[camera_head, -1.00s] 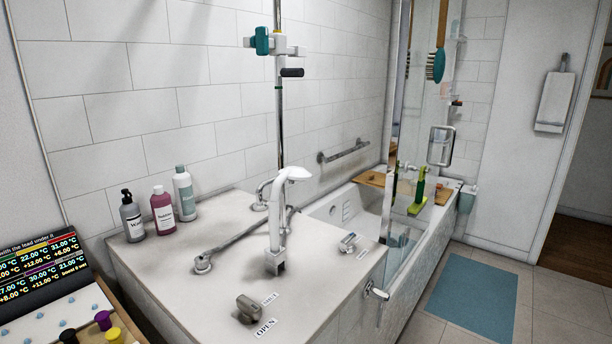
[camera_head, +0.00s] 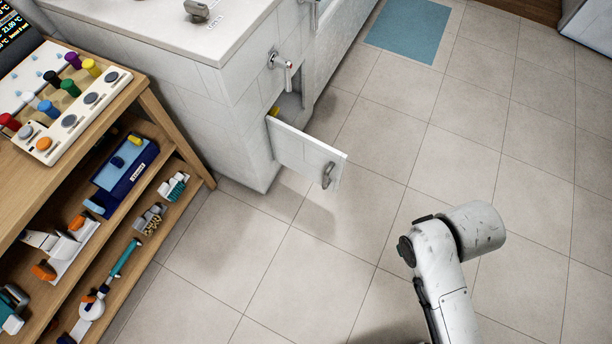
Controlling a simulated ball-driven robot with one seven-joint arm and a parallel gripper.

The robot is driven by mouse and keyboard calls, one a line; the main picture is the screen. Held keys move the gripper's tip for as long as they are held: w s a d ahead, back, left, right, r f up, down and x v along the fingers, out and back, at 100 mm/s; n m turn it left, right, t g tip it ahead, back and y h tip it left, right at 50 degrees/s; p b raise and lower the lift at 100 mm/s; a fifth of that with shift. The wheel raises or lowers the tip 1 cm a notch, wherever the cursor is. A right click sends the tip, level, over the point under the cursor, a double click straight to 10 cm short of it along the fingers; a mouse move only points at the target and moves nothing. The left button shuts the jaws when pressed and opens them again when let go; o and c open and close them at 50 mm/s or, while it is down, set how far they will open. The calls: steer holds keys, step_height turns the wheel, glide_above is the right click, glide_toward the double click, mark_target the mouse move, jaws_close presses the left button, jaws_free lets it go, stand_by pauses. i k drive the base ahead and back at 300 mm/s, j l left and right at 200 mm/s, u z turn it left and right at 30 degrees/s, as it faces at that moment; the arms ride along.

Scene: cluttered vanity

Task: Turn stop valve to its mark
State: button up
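A grey knob (camera_head: 197,11) stands on the white deck at the top edge of the head view, with a small label (camera_head: 215,21) beside it that is too small to read. A chrome lever fitting (camera_head: 280,62) sticks out of the tiled side below the deck. Under it, a white hatch door (camera_head: 305,153) stands open. A small yellow part (camera_head: 275,111) shows just inside the opening; most of the inside is hidden. I cannot tell which of these is the stop valve, and no mark is clear. My white arm shows at lower right, but no gripper fingers show.
A wooden shelf unit (camera_head: 178,131) with tools and a knob panel (camera_head: 75,115) stands at left. A blue mat (camera_head: 408,28) lies at the top. The tiled floor (camera_head: 345,235) between the hatch and my arm is clear.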

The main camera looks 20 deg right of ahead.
mark_target(273, 112)
steer(key=i+z, duration=0.25)
steer(key=i, duration=0.25)
steer(key=i+z, duration=0.25)
steer(key=i, duration=0.2)
steer(key=i+j+z, duration=0.2)
steer(key=i, duration=0.3)
steer(key=i+j+z, duration=0.25)
steer(key=i, duration=0.2)
steer(key=i+l, duration=0.05)
